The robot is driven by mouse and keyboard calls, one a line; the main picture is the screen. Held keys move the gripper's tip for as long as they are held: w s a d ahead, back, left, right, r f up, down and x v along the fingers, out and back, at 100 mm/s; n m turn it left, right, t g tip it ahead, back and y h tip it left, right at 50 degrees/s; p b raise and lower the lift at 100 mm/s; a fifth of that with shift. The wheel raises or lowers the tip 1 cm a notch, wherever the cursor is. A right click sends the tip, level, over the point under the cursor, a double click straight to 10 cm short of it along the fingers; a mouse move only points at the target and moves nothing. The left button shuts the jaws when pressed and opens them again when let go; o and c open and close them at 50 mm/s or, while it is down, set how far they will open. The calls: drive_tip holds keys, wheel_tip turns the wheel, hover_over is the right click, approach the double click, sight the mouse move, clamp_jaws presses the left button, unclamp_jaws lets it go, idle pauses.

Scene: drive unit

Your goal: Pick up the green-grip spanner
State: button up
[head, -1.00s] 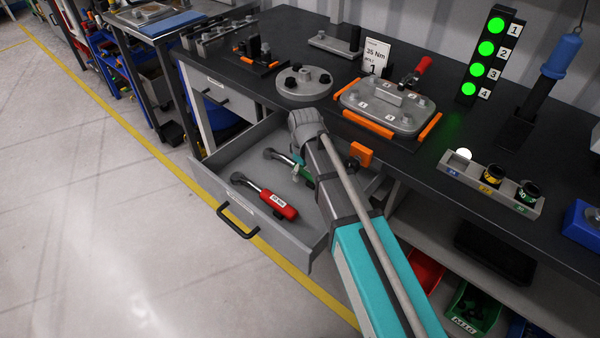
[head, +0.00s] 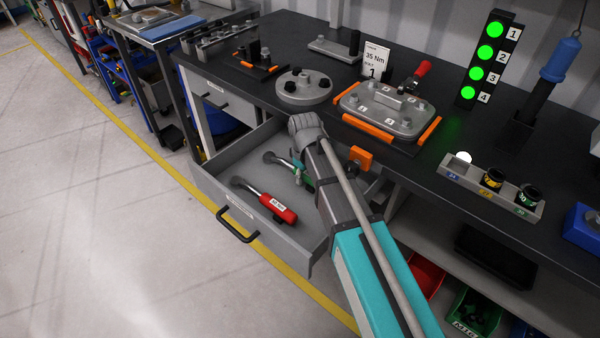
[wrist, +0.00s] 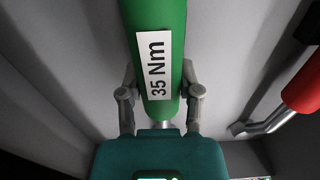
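The green-grip spanner (head: 306,183) lies in the open drawer, partly hidden by my arm in the head view. In the wrist view its green grip (wrist: 160,25) runs up the middle, with a white "35 Nm" label. My gripper (wrist: 160,75) is over the spanner, one finger on each side of the grip. Both fingertips look to be against its sides with no clear gap, so it appears shut on the grip. In the head view my gripper (head: 298,174) is low in the drawer.
A red-grip spanner (head: 268,203) lies beside it in the drawer (head: 222,168); its red end also shows at the right in the wrist view (wrist: 304,92). The worktop (head: 335,75) stands behind, with an orange block (head: 361,158) near its edge.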

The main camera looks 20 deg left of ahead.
clamp_jaws()
drive_tip(key=shift+r, duration=0.1)
wheel_tip(320, 180, up, 3)
drive_tip(key=p, duration=0.3)
drive_tip(key=s+d+r+p, duration=0.6)
drive_tip(key=s+r+p, duration=0.3)
drive_tip(key=s, duration=0.3)
drive_tip(key=shift+s+d+r+p, duration=0.25)
drive_tip(key=shift+r+p, duration=0.1)
drive_tip(key=shift+p, duration=0.15)
drive_tip(key=shift+s+a, duration=0.1)
drive_tip(key=shift+s, duration=0.05)
idle(0.4)
